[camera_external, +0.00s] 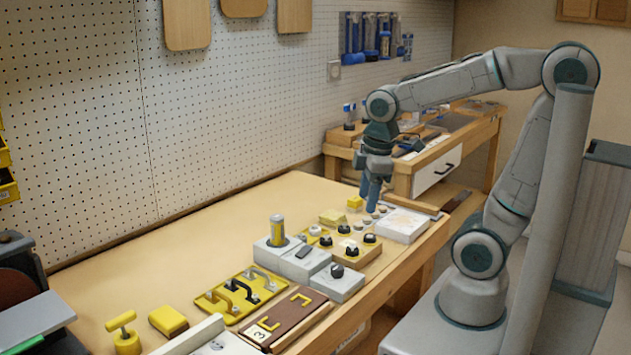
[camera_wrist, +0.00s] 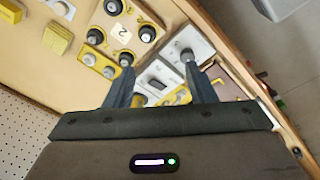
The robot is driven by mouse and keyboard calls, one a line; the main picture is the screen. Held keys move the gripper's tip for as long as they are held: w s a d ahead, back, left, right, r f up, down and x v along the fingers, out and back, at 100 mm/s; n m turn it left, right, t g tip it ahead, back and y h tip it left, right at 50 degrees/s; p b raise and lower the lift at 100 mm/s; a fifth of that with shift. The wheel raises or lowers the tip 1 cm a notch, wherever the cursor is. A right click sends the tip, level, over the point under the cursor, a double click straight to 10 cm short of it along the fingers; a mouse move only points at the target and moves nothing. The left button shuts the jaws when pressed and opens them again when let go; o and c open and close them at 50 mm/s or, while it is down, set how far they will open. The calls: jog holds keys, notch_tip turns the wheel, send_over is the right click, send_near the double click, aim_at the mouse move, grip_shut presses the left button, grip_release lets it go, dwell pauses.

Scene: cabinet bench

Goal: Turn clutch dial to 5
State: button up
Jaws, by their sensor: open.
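I cannot read which dial is the clutch dial or where any pointer stands. A grey block with one black knob (camera_external: 337,272) is beside the panel; a knob on a grey block (camera_wrist: 188,56) shows near a fingertip in the wrist view. My gripper (camera_external: 371,196) points down above the bench, behind the panel; its fingers (camera_wrist: 158,78) are apart with nothing held between them.
A white box (camera_external: 402,225) and small yellow blocks (camera_external: 333,216) are near my gripper. The back-left bench top is clear.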

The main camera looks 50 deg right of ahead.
aim_at(338, 267)
jog(key=w+a+f+n+g+b, duration=0.1)
jog(key=w+a+n+g+b, duration=0.15)
jog(key=a+n, duration=0.9)
jog(key=d+f+n+b, duration=0.1)
jog(key=f, duration=0.3)
jog(key=d+f+n, duration=0.1)
jog(key=f, duration=0.4)
jog(key=d+f+n+b, duration=0.1)
jog(key=f+n, duration=0.1)
jog(key=f, duration=0.2)
jog(key=shift+s+d+f+t+b, duration=0.1)
jog(key=shift+d+f+t+b, duration=0.2)
jog(key=shift+d+f+t, duration=0.1)
jog(key=c, duration=1)
